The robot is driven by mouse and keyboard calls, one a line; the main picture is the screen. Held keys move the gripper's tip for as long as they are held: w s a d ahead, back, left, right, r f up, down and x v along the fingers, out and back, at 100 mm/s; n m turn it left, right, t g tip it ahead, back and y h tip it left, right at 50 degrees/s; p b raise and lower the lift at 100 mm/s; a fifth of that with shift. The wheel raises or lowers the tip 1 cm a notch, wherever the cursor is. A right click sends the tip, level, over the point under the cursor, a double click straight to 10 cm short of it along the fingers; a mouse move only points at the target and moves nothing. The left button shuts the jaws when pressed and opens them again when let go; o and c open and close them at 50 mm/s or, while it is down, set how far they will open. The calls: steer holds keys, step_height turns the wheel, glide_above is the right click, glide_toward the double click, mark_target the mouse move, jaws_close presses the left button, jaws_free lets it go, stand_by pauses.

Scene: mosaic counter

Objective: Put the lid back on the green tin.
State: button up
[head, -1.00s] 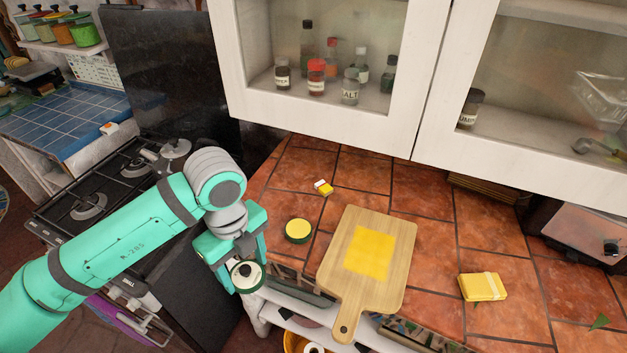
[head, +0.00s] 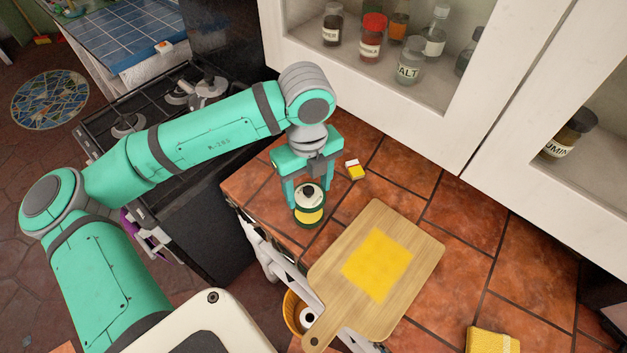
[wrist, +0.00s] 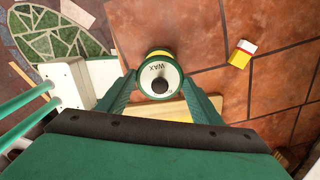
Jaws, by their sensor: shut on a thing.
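My gripper (head: 309,190) is shut on the lid (head: 308,195), a round cream disc with a green rim and a dark knob. In the wrist view the lid (wrist: 160,78) reads "WAX" and sits level between the fingers of my gripper (wrist: 160,86). The green tin (head: 310,218) stands on the tiled counter with its yellow top partly showing below the lid in the head view. In the wrist view a yellow sliver of the tin (wrist: 159,51) shows past the lid's far edge. The lid overlaps the tin in both views; I cannot tell whether they touch.
A wooden board (head: 410,230) with a yellow square lies right of the tin. A small yellow-and-white box (head: 354,170) stands behind it to the right. A yellow sponge-like block (head: 492,341) lies at the front right. The wall cabinet (head: 370,85) overhangs the back.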

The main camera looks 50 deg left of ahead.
steer(key=shift+f, duration=2.95)
steer(key=shift+f, duration=0.2)
stand_by(0.3)
steer(key=o, duration=1.7)
steer(key=shift+c, duration=0.2)
steer(key=shift+r, duration=0.15)
steer(key=shift+r, duration=3.35)
steer(key=shift+c, duration=0.6)
